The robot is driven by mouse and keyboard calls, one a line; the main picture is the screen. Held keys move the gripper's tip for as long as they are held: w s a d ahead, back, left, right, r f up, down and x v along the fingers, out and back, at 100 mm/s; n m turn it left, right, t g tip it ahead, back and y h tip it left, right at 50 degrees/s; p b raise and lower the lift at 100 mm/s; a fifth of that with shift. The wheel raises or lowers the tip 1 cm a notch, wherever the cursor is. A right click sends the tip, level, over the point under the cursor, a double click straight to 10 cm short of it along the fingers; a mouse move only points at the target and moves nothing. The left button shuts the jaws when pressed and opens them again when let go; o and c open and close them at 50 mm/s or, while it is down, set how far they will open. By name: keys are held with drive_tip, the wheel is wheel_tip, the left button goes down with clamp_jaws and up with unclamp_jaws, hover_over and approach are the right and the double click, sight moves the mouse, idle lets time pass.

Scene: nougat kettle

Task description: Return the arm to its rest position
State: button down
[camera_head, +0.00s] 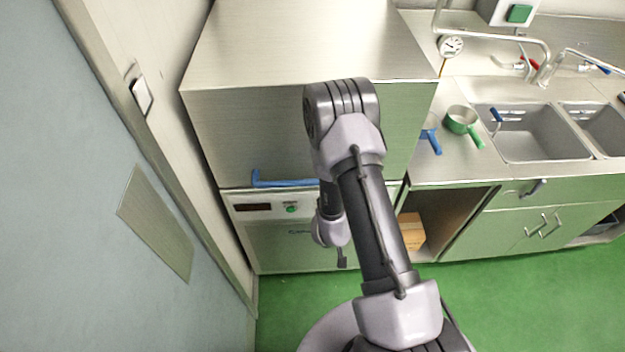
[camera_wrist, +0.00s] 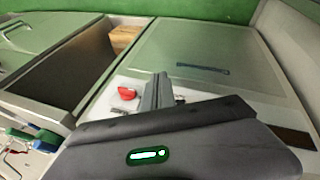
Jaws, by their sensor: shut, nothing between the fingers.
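My arm rises in front of the steel appliance in the head view, bends at a high elbow and hangs down on its far side. My gripper (camera_head: 342,258) points downward in front of the appliance's lower front panel (camera_head: 275,238), partly hidden behind my forearm. In the wrist view, the fingers of my gripper (camera_wrist: 158,92) are together with nothing between them. Behind them is the pale lower front (camera_wrist: 205,45) of the appliance. I cannot tell from these views whether the fingertips touch the panel.
A blue handle (camera_head: 285,182) sticks out from the appliance front. To the right are an open cupboard with a cardboard box (camera_head: 411,231), a green pan (camera_head: 462,121) and sinks (camera_head: 540,132). Green floor (camera_head: 540,290) is clear at the lower right.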

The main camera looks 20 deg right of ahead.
drive_tip(key=w+a+r+m+t+y+b, duration=0.1)
drive_tip(key=w+a+r+b, duration=0.15)
drive_tip(key=r, duration=0.25)
drive_tip(key=w+a+r+m+y+b, duration=0.1)
drive_tip(key=w+a+r+b, duration=0.1)
drive_tip(key=w+r, duration=0.25)
drive_tip(key=s+a+r+t+y+b, duration=0.1)
drive_tip(key=a+r+b, duration=0.15)
drive_tip(key=r, duration=0.35)
drive_tip(key=s+a+r+y+b, duration=0.1)
drive_tip(key=s+a+r, duration=0.15)
drive_tip(key=r, duration=0.35)
drive_tip(key=s+a+r+b, duration=0.2)
drive_tip(key=s+r, duration=0.1)
drive_tip(key=s, duration=0.3)
drive_tip(key=s+a+r+m+y+b, duration=0.1)
drive_tip(key=s+a+r+b, duration=0.1)
drive_tip(key=s, duration=0.4)
drive_tip(key=s+a+r+m+y+b, duration=0.1)
drive_tip(key=s+r+b, duration=0.1)
drive_tip(key=s+r, duration=0.2)
drive_tip(key=s, duration=0.2)
drive_tip(key=shift+s+a+r, duration=0.25)
drive_tip(key=shift+s+a, duration=0.15)
drive_tip(key=c, duration=2.1)
unclamp_jaws()
